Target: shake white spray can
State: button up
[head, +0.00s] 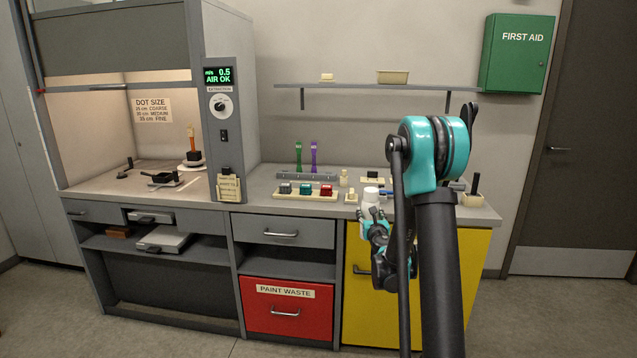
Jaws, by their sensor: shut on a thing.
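The white spray can (370,197) is in the head view, right of centre, in front of the grey counter. My gripper (373,218) is shut on it. Only the can's pale upper part shows clearly; my gripper covers its lower part. The can looks roughly upright, with its top at about the level of the counter in the picture. I cannot tell how far it is from the counter edge.
The counter (262,177) holds a tray of small coloured blocks (305,190) and a rack with green and purple tools (306,165). A fume hood (130,120) stands left. A shelf (360,86) hangs above.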

aim_at(372, 200)
jog(key=shift+f, duration=0.2)
jog(key=shift+s+r, duration=0.1)
jog(key=shift+r, duration=3.45)
jog(key=shift+f, duration=3.7)
jog(key=shift+r, duration=0.15)
